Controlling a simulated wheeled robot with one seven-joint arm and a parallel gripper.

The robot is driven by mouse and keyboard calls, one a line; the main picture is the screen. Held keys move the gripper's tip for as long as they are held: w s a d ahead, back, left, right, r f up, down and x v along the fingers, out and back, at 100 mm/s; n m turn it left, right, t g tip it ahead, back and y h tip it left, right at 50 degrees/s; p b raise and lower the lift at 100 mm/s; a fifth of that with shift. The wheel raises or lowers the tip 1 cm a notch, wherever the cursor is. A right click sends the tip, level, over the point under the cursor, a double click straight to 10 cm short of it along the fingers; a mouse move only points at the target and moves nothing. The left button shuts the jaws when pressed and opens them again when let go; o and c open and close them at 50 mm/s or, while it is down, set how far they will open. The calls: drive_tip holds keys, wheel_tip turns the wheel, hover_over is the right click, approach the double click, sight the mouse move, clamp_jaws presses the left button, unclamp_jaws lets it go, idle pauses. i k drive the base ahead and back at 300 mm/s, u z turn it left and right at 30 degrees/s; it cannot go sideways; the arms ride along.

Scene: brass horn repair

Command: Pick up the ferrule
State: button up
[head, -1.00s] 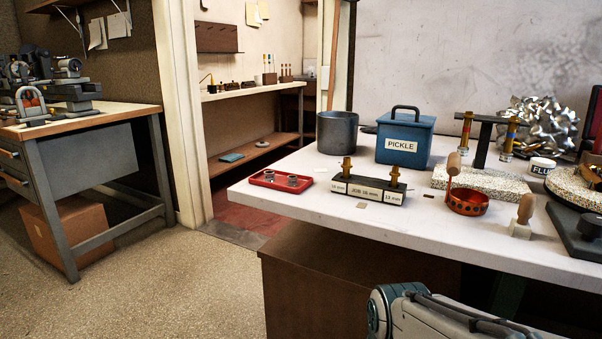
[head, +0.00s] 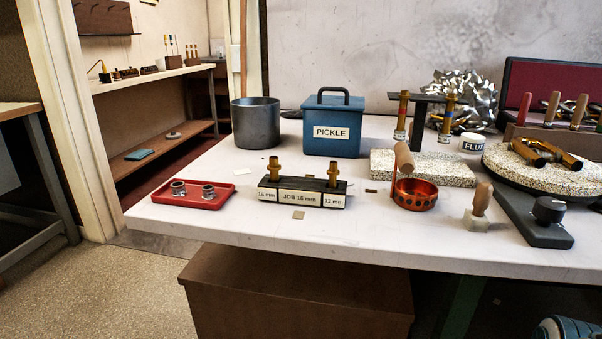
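No part in view is labelled as a ferrule. Two short silver ring-like parts, one on the left (head: 179,187) and one on the right (head: 208,191), stand apart in a red tray (head: 222,201) at the bench's left front. Two stepped brass fittings, left (head: 274,168) and right (head: 333,174), stand upright on a dark block (head: 301,185) with white labels for sizes in mm and a JOB label. I cannot tell which of these parts is the ferrule. My gripper is not in view. Only a piece of my arm shows at the bottom right.
The pale bench (head: 255,232) also holds a grey pot (head: 255,125), a blue PICKLE box (head: 333,127), an orange perforated cup (head: 414,197), a speckled slab (head: 430,172), a flux jar (head: 473,143) and a round soldering pad (head: 545,175).

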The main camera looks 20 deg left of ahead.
sight(178, 189)
drive_tip(key=z, duration=0.05)
drive_tip(key=k, duration=1.1)
drive_tip(key=u, duration=1.15)
drive_tip(key=i, duration=0.8)
drive_tip(key=u, duration=0.05)
